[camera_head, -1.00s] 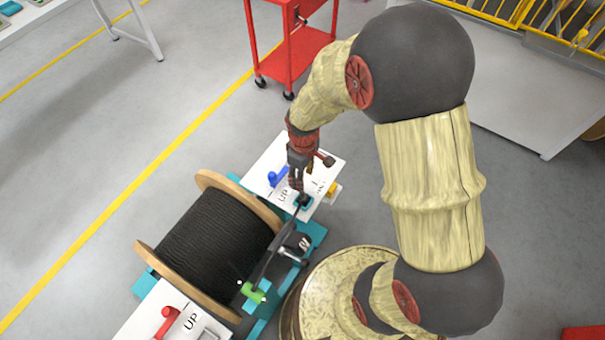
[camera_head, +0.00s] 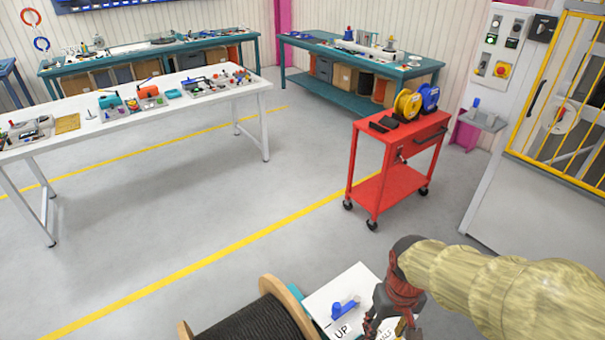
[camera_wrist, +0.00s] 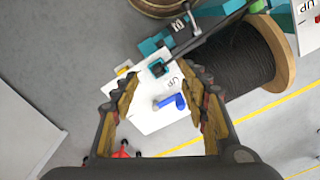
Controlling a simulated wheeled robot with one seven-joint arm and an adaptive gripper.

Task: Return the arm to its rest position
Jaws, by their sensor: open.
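My gripper (camera_head: 392,328) is at the bottom of the head view, above the white panel (camera_head: 345,290) beside the cable reel, and the lower edge cuts it off. The wrist view shows its two fingers (camera_wrist: 162,76) spread apart with nothing between them. Between and beyond the fingertips lie the white panel (camera_wrist: 140,106) with a blue lever (camera_wrist: 170,102) and a teal holder (camera_wrist: 157,67) at its edge. My arm comes in from the right of the head view.
The black cable reel (camera_head: 255,326) with wooden flanges stands left of the panel. A red trolley (camera_head: 385,150) carries yellow and blue spools. A white table (camera_head: 140,108) stands at left, a yellow-barred cage (camera_head: 560,110) at right. The floor between is clear.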

